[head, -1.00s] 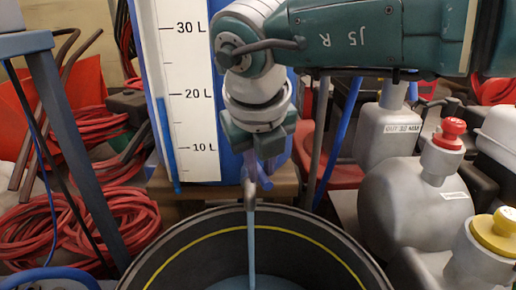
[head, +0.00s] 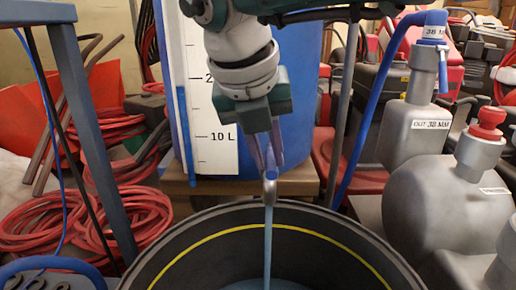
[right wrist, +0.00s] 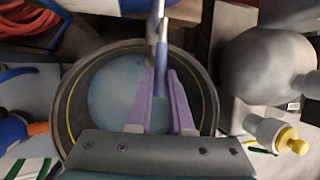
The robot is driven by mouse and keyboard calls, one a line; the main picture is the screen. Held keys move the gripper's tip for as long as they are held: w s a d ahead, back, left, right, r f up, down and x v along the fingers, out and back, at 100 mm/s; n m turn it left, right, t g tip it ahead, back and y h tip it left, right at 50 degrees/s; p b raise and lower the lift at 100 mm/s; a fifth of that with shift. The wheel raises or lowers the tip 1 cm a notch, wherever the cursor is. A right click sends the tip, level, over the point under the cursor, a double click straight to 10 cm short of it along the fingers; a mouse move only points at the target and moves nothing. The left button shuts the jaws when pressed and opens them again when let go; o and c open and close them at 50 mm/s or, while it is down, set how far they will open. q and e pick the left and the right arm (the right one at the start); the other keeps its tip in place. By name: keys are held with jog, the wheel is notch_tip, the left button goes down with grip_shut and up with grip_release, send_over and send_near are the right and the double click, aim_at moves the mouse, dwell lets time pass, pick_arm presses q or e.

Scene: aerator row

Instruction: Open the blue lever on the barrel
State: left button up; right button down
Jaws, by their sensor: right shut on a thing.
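The blue barrel (head: 305,60) stands behind the black tub, with a white litre scale (head: 212,150) on its front. A grey tap (head: 270,187) sticks out low on the barrel, and a thin stream of water (head: 267,240) runs from it into the tub. My right gripper (head: 267,160) points down just above the tap and is shut on the blue lever, which its fingers mostly hide. In the right wrist view, the bluish lever (right wrist: 161,55) shows at the pale fingertips. My left gripper is not in view.
The black tub (head: 340,235) with a yellow line inside holds bluish water. Grey tanks (head: 430,185) stand at the right. Coiled red hoses (head: 110,220) and a blue-grey frame post (head: 95,150) are at the left.

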jog(key=c, duration=0.8)
grip_release()
jog(key=shift+r, duration=0.1)
jog(key=p+v, duration=0.7)
jog(key=v, duration=0.2)
jog(key=shift+s+a+r+p, duration=0.15)
jog(key=shift+r+p, duration=0.15)
jog(key=shift+p, duration=0.05)
